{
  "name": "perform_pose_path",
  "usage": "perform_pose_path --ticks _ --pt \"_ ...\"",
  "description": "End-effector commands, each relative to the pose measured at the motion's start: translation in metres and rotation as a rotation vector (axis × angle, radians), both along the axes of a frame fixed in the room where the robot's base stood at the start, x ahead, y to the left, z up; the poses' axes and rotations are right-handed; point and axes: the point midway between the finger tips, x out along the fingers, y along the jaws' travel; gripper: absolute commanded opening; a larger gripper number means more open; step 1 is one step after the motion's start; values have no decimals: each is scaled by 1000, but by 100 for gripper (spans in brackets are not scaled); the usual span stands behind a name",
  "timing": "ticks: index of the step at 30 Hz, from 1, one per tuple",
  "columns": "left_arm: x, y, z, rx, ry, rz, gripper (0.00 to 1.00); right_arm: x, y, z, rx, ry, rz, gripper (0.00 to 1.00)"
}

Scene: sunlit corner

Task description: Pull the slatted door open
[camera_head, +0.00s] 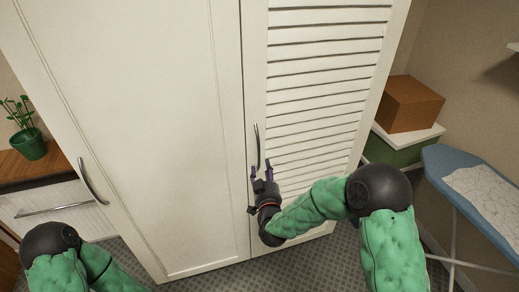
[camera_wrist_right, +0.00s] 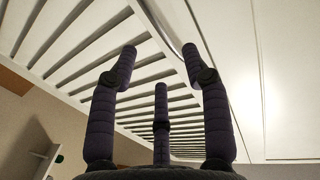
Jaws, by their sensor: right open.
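The white slatted door (camera_head: 322,75) stands at the right of the white cabinet and looks closed in the head view. Its curved metal handle (camera_head: 257,147) is on the door's left edge. My right gripper (camera_head: 260,172) is open and empty, just below and in front of the handle. In the right wrist view the slatted door (camera_wrist_right: 75,45) fills the left and middle, and the handle (camera_wrist_right: 177,38) shows beyond the spread fingers of the gripper (camera_wrist_right: 160,55). I cannot tell whether a finger touches it. My left gripper is out of view.
A plain cabinet door (camera_head: 150,110) with its own handle (camera_head: 91,181) stands left of the slatted door. At the right are a brown box (camera_head: 408,103), a green box (camera_head: 392,150) and a blue ironing board (camera_head: 460,167). A potted plant (camera_head: 30,143) stands at the left.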

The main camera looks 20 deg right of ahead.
Motion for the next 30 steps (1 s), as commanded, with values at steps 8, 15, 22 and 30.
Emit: perform_pose_path --ticks 8,15,22,30 --pt "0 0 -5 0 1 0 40 40 -7 -2 0 -1 -1 48" --pt "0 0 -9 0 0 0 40 79 -13 -2 1 0 0 48" --pt "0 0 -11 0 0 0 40 99 -16 -2 1 2 1 48" --pt "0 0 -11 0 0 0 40 103 -17 -1 1 2 1 48"
